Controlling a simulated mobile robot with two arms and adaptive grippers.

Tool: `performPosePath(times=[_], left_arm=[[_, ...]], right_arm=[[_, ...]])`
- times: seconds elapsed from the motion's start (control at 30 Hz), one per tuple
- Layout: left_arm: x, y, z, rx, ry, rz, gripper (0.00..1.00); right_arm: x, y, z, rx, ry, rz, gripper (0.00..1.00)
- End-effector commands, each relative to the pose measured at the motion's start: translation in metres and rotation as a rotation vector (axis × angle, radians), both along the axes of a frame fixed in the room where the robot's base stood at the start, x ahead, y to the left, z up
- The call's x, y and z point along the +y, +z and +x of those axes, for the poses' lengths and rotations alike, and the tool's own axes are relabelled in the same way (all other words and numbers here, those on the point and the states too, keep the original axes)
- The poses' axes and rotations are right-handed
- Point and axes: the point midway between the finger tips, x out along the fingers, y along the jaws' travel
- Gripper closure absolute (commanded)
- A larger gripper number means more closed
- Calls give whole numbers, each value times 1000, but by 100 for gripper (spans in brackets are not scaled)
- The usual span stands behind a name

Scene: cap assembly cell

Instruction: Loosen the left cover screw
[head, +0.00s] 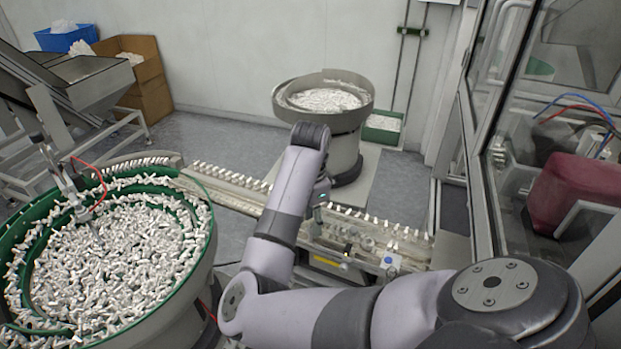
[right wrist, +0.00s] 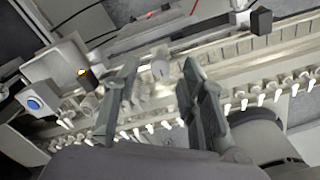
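The feed track (head: 350,240) runs across the middle of the head view, with a row of white caps along it. My right gripper (head: 317,212) hangs over this track, mostly hidden behind my own arm. In the right wrist view my right gripper (right wrist: 160,85) has its two dark fingers spread apart, with nothing held. A pale round knob (right wrist: 160,68) on the track shows between the fingertips, apart from both. It looks like a cover screw, but I cannot tell whether it is the left one. My left gripper is not in view.
A large green-lined bowl (head: 20,260) full of white caps stands at left. A second bowl (head: 350,92) stands behind the track. A blue button (right wrist: 34,104) sits on a box beside the track. A glass-fronted machine (head: 500,130) bounds the right side.

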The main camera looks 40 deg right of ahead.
Motion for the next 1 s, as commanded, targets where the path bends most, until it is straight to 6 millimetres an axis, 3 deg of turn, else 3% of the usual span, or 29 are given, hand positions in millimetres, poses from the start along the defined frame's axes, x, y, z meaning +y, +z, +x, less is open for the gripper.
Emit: performPosePath(times=[0.2, 0.43, 1.0], left_arm=[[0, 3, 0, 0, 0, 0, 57], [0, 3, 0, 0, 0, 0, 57], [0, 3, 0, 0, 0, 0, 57]], right_arm=[[0, -12, 0, -1, 0, 0, 62], [0, -13, 0, -2, 0, 0, 62], [0, -13, 0, -1, 0, 0, 99]])
